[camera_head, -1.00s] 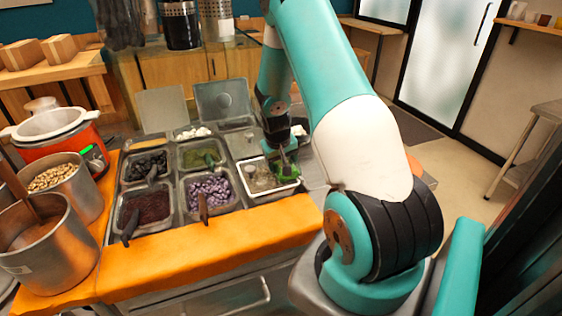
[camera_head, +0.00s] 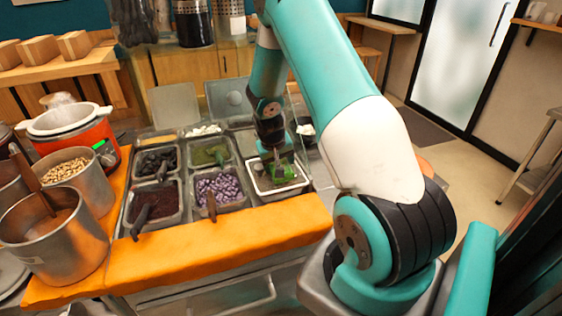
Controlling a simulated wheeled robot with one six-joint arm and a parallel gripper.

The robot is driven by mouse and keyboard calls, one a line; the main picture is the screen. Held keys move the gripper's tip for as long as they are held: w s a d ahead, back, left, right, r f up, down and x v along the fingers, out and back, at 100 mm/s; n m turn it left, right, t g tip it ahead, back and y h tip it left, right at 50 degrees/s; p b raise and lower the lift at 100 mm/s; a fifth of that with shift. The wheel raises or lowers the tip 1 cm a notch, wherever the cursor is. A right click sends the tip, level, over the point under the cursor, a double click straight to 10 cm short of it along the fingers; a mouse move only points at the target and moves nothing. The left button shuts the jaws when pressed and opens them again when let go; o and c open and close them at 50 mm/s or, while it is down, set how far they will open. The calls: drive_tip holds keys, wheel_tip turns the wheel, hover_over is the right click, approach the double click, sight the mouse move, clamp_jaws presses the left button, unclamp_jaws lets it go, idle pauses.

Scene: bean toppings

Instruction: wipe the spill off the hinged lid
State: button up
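My gripper (camera_head: 277,158) points down over a white-rimmed rectangular pan or lid (camera_head: 255,188) at the right end of the topping counter. A green thing (camera_head: 284,176), perhaps a cloth or sponge, shows at the fingertips. The fingers are too small and dark to tell how they close on it. Two grey lids stand raised at the back, one on the left (camera_head: 174,106) and one on the right (camera_head: 228,98). I cannot make out a spill on either, and my arm and gripper hide part of the white-rimmed surface.
Pans of purple beans (camera_head: 219,187), dark red topping (camera_head: 157,200) and green topping (camera_head: 207,155) lie left of my gripper, with handles sticking up. Metal pots (camera_head: 58,245) and an orange cooker (camera_head: 85,140) stand at the left.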

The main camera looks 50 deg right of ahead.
drive_tip(key=shift+w+a, duration=0.3)
drive_tip(key=shift+a, duration=0.1)
drive_tip(key=shift+s+d, duration=0.45)
drive_tip(key=shift+d, duration=0.3)
drive_tip(key=shift+s+d, duration=0.45)
drive_tip(key=shift+d, duration=0.3)
drive_tip(key=shift+s+d, duration=0.45)
drive_tip(key=shift+d, duration=0.3)
wheel_tip(320, 180, up, 8)
drive_tip(key=p, duration=0.6)
